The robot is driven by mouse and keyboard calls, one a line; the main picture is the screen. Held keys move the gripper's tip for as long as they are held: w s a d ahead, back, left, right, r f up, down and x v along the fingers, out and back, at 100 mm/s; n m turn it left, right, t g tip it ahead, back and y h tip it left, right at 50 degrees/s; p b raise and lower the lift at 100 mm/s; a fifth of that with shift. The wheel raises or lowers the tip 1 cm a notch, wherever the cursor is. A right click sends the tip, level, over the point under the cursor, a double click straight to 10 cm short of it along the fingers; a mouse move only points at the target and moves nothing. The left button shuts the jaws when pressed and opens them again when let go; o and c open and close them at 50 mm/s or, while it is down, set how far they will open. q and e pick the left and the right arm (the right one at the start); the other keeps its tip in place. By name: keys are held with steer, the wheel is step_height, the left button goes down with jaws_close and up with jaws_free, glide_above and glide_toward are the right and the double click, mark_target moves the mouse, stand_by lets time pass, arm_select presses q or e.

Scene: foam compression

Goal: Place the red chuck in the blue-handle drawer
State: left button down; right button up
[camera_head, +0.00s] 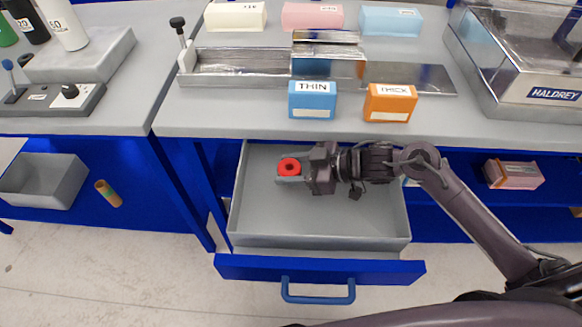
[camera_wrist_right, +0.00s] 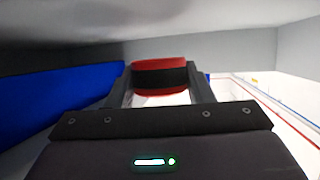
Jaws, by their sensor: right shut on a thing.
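The red chuck (camera_head: 289,165) is a short red ring with a dark centre. My right gripper (camera_head: 291,171) is shut on it and holds it over the back left part of the open drawer (camera_head: 330,222). In the right wrist view the chuck (camera_wrist_right: 160,65), red with a black band, sits between the two fingers of the right gripper (camera_wrist_right: 160,80). The drawer is grey inside with a blue front and a blue handle (camera_head: 318,293). I cannot tell whether the chuck touches the drawer floor. My left gripper is not in view.
The grey worktop (camera_head: 240,117) overhangs the drawer's back. On it stand a blue THIN box (camera_head: 313,101), an orange THICK box (camera_head: 390,104) and a metal fixture (camera_head: 240,62). The HALDREY machine (camera_head: 530,70) is at right. A grey bin (camera_head: 43,182) sits low at left.

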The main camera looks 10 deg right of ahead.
mark_target(298, 169)
steer(key=shift+f, duration=0.55)
steer(key=o, duration=1)
steer(key=shift+r, duration=0.8)
steer(key=v, duration=0.7)
steer(key=shift+s+d+f, duration=0.15)
steer(key=shift+f, duration=0.05)
steer(key=shift+r, duration=0.1)
